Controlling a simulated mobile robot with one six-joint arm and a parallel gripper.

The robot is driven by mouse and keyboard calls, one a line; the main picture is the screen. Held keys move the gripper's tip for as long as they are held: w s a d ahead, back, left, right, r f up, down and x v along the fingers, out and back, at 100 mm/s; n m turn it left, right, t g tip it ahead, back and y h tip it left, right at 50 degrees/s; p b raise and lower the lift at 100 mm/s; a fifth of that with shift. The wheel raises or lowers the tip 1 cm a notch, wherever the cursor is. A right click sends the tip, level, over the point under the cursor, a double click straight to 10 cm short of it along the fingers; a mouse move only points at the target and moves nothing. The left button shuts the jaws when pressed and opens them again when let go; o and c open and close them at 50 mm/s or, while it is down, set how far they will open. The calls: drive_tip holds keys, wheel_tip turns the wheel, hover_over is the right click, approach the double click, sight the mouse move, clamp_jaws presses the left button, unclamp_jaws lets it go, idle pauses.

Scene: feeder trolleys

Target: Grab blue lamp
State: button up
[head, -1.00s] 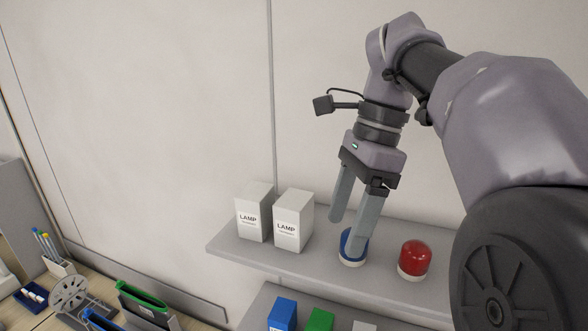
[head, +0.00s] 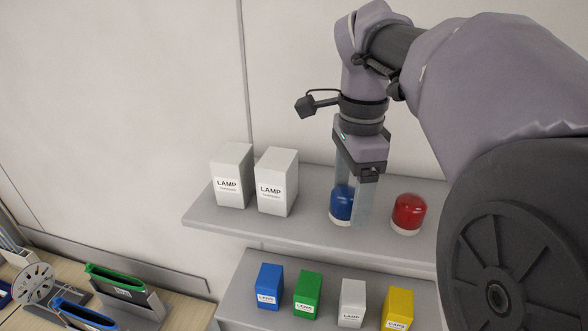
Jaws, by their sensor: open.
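The blue lamp (head: 341,204) is a blue dome on a white base, standing upright on the upper grey shelf (head: 222,222). My gripper (head: 353,217) points down over it with its fingers open. One finger passes in front of the lamp's right side and hides part of it; the other finger is mostly hidden behind the lamp. The fingers appear to be around the lamp, but I cannot tell whether they touch it.
A red lamp (head: 408,213) stands close to the right on the same shelf. Two white LAMP boxes (head: 231,176) stand to the left. The lower shelf (head: 240,303) holds blue, green, white and yellow boxes. Trays and a reel lie on the wooden table at lower left.

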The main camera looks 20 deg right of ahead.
drive_tip(key=shift+w+f, duration=0.1)
drive_tip(key=shift+f, duration=0.25)
drive_tip(key=shift+w+a, duration=0.25)
drive_tip(key=shift+w, duration=0.25)
drive_tip(key=shift+s+d, duration=0.15)
drive_tip(key=shift+s, duration=0.2)
drive_tip(key=c, duration=1.4)
drive_tip(key=shift+w, duration=0.2)
drive_tip(key=shift+c, duration=0.4)
